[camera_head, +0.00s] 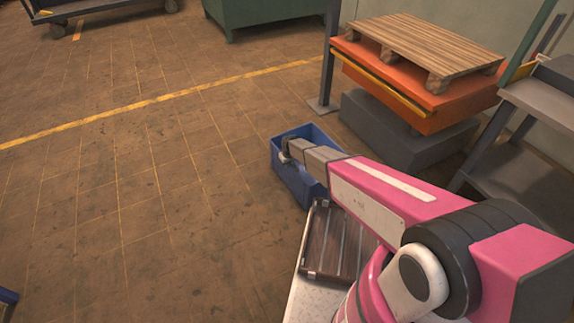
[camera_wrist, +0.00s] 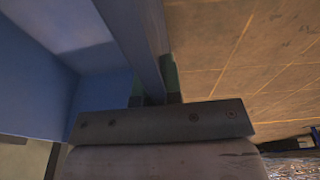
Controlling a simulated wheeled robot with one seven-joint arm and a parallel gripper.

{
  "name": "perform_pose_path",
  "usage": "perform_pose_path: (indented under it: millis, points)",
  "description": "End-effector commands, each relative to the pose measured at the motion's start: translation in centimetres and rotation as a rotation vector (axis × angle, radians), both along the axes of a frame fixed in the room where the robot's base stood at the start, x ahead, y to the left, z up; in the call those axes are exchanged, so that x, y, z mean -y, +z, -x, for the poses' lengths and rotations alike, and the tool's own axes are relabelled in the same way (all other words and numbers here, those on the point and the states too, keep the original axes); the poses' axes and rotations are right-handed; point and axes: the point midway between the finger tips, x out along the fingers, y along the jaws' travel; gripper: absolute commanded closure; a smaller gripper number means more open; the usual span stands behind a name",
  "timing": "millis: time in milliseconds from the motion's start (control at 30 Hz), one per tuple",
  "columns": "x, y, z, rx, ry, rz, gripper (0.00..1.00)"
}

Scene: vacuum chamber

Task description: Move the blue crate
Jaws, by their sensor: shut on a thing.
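The blue crate (camera_head: 297,187) is an open box near the middle of the head view, just beyond the end of my pink and grey arm. My gripper (camera_head: 287,152) reaches over the crate and partly hides it. In the wrist view, the crate's blue wall (camera_wrist: 60,60) and rim fill the left and middle. My gripper (camera_wrist: 155,95) is shut on the crate's rim, with a dark finger on each side of it. Whether the crate touches the floor cannot be told.
A wooden pallet (camera_head: 425,45) lies on an orange lift table (camera_head: 420,98) behind the crate. A grey shelf unit (camera_head: 520,165) stands at the right. A green cabinet (camera_head: 265,14) and cart (camera_head: 95,12) are at the back. The tiled floor (camera_head: 130,200) at left is largely clear.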

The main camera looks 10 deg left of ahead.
Motion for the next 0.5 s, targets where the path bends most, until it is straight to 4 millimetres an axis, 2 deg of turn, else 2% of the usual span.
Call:
perform_pose_path:
  millis: [200,267,300,333,500]
  points:
    - [-0.05,0.05,0.03,-0.001,0.0,-0.001,1.0]
    - [-0.06,0.05,0.04,-0.001,0.0,-0.001,0.81]
    - [-0.05,0.05,0.03,-0.001,0.0,-0.001,0.68]
    - [-0.04,0.05,0.04,-0.001,0.0,-0.001,0.64]
    - [-0.03,0.03,0.02,0.0,0.0,0.0,0.64]
